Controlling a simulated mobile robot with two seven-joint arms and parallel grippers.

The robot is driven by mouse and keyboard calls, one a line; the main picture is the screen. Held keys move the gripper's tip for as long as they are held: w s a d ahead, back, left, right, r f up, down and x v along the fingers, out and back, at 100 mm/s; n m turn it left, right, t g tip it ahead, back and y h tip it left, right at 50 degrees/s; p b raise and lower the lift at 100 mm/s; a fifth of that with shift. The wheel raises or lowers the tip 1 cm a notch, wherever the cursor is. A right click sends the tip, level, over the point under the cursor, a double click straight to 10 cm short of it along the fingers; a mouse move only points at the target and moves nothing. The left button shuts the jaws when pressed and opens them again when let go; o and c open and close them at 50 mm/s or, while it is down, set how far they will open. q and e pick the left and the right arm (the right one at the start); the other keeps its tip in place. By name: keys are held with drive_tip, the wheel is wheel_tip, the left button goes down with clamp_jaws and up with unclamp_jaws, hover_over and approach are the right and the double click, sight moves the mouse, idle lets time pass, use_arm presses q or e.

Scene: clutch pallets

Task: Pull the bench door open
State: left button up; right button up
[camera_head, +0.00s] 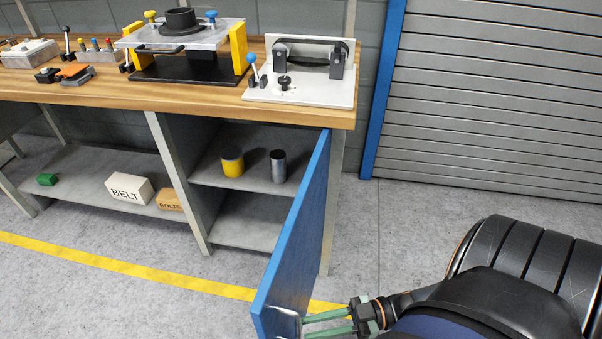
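The blue bench door (301,235) stands swung out from the right end of the bench, and the cabinet behind it is open to view. A pale metal handle (285,312) shows near the door's outer lower edge. My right gripper (305,325) reaches in from the right at the bottom of the picture. Its two green fingers are apart, with their tips at the door beside the handle. I cannot tell whether they grip the handle. My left gripper is out of view.
The wooden bench top (200,98) carries fixtures and tools. The cabinet shelf (215,178) holds a yellow can (232,163) and a grey cylinder (278,166). A grey slatted shutter (490,90) stands behind. The floor (390,225) right of the door is clear.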

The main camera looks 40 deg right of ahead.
drive_tip(key=v, duration=0.8)
drive_tip(key=shift+s+d+b, duration=0.15)
drive_tip(key=shift+d+b, duration=0.1)
drive_tip(key=shift+b, duration=0.05)
